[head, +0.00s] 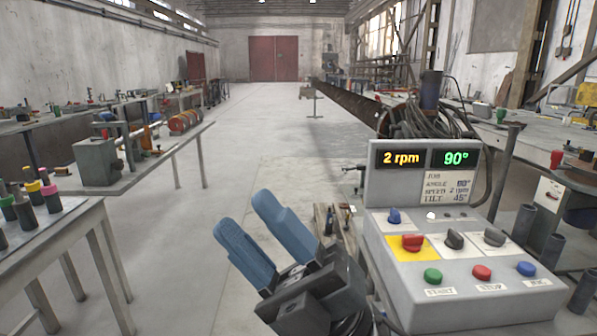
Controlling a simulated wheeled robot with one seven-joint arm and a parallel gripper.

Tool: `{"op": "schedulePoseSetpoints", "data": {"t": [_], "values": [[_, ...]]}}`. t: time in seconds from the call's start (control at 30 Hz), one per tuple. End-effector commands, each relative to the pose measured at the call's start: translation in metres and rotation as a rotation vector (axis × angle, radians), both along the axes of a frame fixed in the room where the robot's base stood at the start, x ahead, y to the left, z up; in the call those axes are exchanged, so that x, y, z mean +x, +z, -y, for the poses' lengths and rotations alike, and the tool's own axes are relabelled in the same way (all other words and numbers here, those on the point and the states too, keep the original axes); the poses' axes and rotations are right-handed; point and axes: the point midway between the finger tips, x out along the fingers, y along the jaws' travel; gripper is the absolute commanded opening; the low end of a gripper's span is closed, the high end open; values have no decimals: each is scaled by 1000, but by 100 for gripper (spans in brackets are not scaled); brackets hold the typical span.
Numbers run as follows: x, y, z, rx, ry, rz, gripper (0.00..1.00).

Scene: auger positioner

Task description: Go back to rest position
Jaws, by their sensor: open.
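My gripper (258,222) is in the lower middle of the head view, with two blue fingers spread apart and nothing between them. It is just left of a grey control box (400,297) and appears apart from it. The box has green START (432,276), red STOP (481,272) and blue JOG (526,268) buttons. Above them are a red knob (412,242) on a yellow plate and two dark knobs. The display panel (421,158) reads 2 rpm and 90°, and its card lists job, angle, speed and tilt 45°. My gripper hides part of the floor behind it.
A bench with coloured-top tools (27,210) stands at the lower left. A long bench with a grey machine (97,161) runs behind it. A long dark auger (350,101) stretches away behind the box.

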Motion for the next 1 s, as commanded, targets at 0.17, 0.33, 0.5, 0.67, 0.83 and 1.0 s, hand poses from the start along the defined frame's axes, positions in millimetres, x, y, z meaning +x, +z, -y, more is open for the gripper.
{"op": "schedulePoseSetpoints", "data": {"t": [0.17, 0.33, 0.5, 0.67, 0.83, 1.0], "values": [[-14, -15, 27, 200, -38, -211, 43], [-31, -44, 56, 353, -83, -412, 43], [-55, -83, 86, 477, -132, -619, 43], [-87, -123, 114, 566, -188, -813, 43], [-131, -164, 144, 629, -255, -1018, 43], [-183, -198, 175, 662, -327, -1217, 43]]}}
